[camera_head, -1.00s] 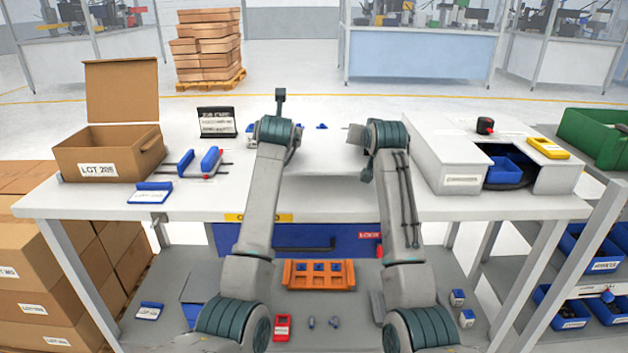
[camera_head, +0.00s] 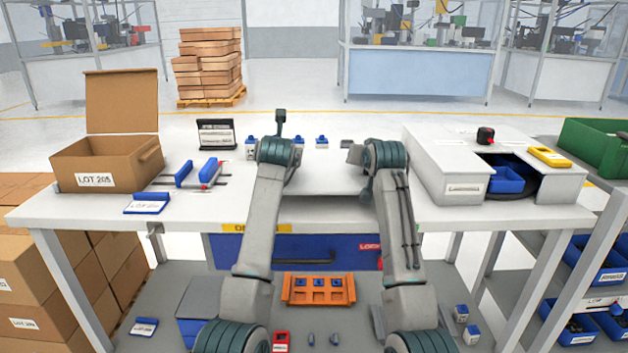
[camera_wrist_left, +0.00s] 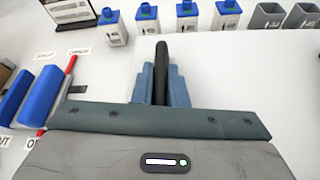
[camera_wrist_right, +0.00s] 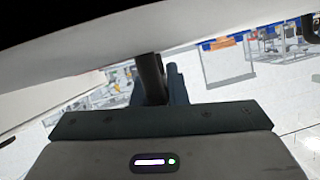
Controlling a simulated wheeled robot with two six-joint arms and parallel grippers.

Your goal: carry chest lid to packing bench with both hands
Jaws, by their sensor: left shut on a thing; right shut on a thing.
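The chest lid (camera_head: 330,182) is a plain white slab between my two arms in the head view, over the middle of the white packing bench (camera_head: 85,207). I cannot tell whether it touches the bench top. My left gripper (camera_wrist_left: 160,82) is shut on a dark upright handle (camera_wrist_left: 161,60) at the lid's white surface. My right gripper (camera_wrist_right: 152,82) is shut on a dark handle (camera_wrist_right: 149,68) below the lid's pale edge (camera_wrist_right: 150,35). In the head view both sets of fingers are mostly hidden by my wrists.
An open cardboard box (camera_head: 105,168) and blue-ended fixtures (camera_head: 198,172) stand at the bench's left. A white housing (camera_head: 445,165) with a blue bin stands at its right. Small blue-topped containers (camera_head: 322,142) line the back. An orange rack (camera_head: 318,289) sits on the lower shelf.

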